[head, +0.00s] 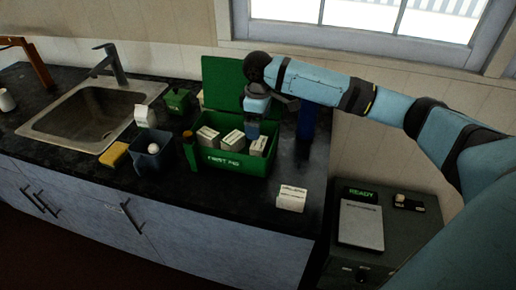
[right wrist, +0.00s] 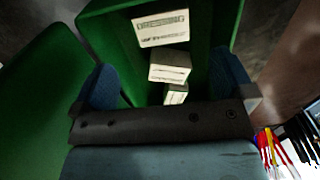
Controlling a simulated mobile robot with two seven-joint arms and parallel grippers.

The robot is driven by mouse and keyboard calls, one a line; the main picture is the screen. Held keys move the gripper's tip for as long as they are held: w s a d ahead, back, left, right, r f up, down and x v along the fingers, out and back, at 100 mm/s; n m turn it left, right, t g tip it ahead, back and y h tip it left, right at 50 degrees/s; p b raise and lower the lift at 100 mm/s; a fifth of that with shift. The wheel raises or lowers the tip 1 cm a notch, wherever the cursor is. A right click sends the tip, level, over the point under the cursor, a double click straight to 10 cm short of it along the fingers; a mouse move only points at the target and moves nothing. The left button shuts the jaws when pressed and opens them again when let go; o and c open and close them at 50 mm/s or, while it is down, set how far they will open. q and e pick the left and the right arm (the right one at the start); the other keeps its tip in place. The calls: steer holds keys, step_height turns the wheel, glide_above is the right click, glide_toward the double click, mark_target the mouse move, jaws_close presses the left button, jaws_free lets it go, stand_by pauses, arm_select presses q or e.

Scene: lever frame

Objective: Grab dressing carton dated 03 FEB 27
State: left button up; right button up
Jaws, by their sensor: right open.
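A green first-aid box (head: 232,162) stands open on the dark counter, its lid raised at the back. Three white cartons stand in it: a left one (head: 207,137), a middle one (head: 232,141) and a right one (head: 258,146). Another white carton (head: 291,198) lies on the counter to the right. No date is legible on any carton. My right gripper (head: 253,127) is over the box, near the right carton. In the right wrist view the open gripper (right wrist: 167,65) has blue fingers spread wide, with three cartons (right wrist: 160,28) showing beyond. My left gripper is out of view.
A sink (head: 90,115) is at the left. A dark bin with a white ball (head: 153,148), a yellow sponge (head: 114,154) and a small green pot (head: 179,100) stand left of the box. A grey cabinet with a READY display (head: 361,193) is at the right. The front right counter is mostly clear.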

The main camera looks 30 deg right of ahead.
mark_target(259, 142)
step_height(259, 142, down, 3)
steer(key=shift+w+r, duration=0.1)
steer(key=shift+f, duration=0.45)
steer(key=f, duration=0.5)
steer(key=shift+s+d, duration=0.1)
steer(key=shift+s, duration=0.2)
steer(key=shift+r, duration=0.1)
steer(key=c, duration=0.9)
steer(key=shift+c, duration=0.3)
